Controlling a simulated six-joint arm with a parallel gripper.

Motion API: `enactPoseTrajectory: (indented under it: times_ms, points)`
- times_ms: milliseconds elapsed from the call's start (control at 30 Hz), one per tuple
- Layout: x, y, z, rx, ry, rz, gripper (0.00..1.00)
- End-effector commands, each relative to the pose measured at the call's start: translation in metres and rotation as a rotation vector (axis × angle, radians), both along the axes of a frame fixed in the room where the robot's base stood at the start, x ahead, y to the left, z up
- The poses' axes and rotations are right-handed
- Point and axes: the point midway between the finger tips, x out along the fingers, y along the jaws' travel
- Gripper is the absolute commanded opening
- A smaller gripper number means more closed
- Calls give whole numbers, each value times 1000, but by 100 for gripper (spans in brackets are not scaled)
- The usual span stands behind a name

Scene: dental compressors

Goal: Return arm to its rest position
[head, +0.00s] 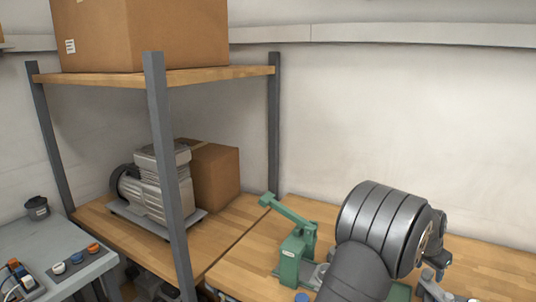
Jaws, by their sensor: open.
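My arm (378,232) fills the lower right of the head view, with a large dark ribbed joint in front of the wooden bench. What appears to be my gripper (436,283) shows as dark grey parts just right of that joint, low over the bench. It is open, and I see nothing held in it. The arm hides part of the gripper and the bench behind it.
A green lever press (295,253) stands on the wooden bench (240,274), close left of my arm. A shelf with grey posts (167,180) holds a compressor (158,183) and cardboard boxes (216,176). A grey table (62,250) with small knobs is at left.

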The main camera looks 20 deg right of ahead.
Motion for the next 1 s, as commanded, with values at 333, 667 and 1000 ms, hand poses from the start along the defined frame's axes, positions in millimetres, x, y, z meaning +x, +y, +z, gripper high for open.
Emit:
enactPoseTrajectory:
  times_ms: [333, 667, 1000]
  points:
    - [-2, 0, 0, 0, -2, 194, 52]
    - [-3, -1, 0, 1, 0, 378, 52]
    - [-3, -2, 0, -1, -1, 505, 52]
